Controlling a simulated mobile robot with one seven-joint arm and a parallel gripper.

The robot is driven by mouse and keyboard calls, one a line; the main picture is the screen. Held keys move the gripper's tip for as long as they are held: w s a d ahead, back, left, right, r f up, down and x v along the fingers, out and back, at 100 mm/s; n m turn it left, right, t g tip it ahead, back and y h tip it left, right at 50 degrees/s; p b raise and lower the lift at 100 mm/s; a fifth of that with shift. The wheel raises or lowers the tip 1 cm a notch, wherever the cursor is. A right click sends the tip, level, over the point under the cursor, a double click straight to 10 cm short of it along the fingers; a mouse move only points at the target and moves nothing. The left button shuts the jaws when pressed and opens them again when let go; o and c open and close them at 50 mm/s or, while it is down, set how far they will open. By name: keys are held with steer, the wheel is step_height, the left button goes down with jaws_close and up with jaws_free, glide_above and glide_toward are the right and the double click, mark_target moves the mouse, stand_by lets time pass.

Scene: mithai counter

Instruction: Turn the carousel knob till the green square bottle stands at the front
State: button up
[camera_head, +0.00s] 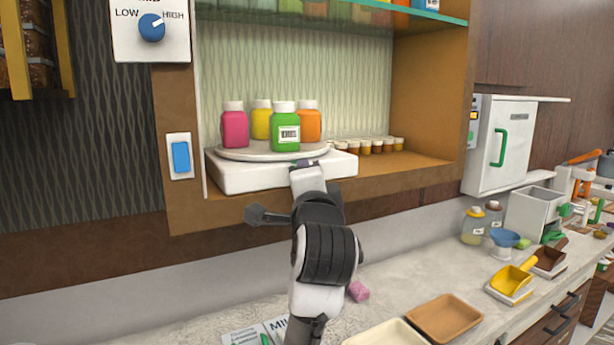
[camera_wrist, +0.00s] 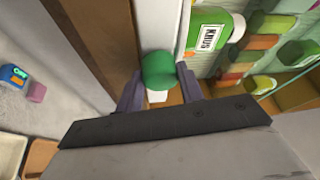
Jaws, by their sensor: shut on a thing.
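The carousel is a round grey turntable (camera_head: 240,153) on a white base (camera_head: 235,176) inside the cabinet. The green square bottle (camera_head: 285,135) with a white label stands at its front, and it also shows in the wrist view (camera_wrist: 213,22). A pink bottle (camera_head: 235,128) stands to the left, a yellow one (camera_head: 261,117) behind and an orange one (camera_head: 309,122) to the right. In the wrist view my gripper (camera_wrist: 159,76) is shut on the round green knob (camera_wrist: 157,66) at the base's front. In the head view my arm largely hides the knob.
Several small brown jars (camera_head: 377,147) stand right of the carousel in the cabinet. A glass shelf (camera_head: 330,12) with coloured containers is above. Below, the counter holds a pink block (camera_head: 358,291), a brown tray (camera_head: 445,318) and a cream tray (camera_head: 385,334). A blue switch (camera_head: 181,157) is at the left.

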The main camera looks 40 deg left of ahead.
steer(key=shift+m+h, duration=0.3)
steer(key=shift+m, duration=0.1)
steer(key=o, duration=1)
steer(key=b+v, duration=0.4)
steer(key=v, duration=1)
